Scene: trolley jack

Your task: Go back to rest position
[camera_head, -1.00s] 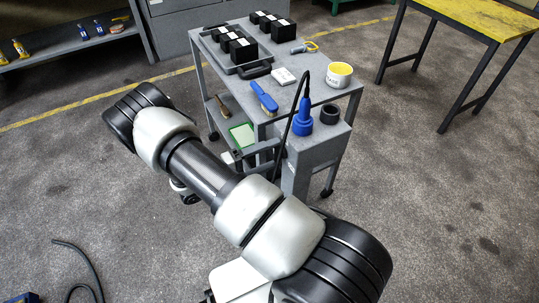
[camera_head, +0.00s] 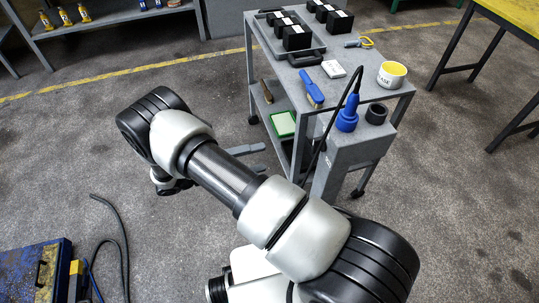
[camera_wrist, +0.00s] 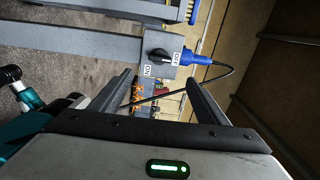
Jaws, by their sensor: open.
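My gripper (camera_wrist: 160,84) is open in the wrist view, with its two grey fingers apart and nothing between them. In the head view, its grey fingers (camera_head: 246,150) point right from behind my forearm, left of the trolley. My arm is bent across the middle of the head view. Beyond the fingers in the wrist view is a grey box with a black knob (camera_wrist: 160,54) and ON and OFF labels. A blue plug (camera_wrist: 194,58) with a black cable is in the box; it also shows in the head view (camera_head: 347,119).
The grey trolley (camera_head: 364,91) stands at the upper right, carrying black blocks, a blue-handled brush (camera_head: 311,88) and a white tub (camera_head: 391,76). A blue toolbox (camera_head: 30,272) and black hose (camera_head: 124,238) lie at lower left. A yellow-topped table (camera_head: 513,14) is at right.

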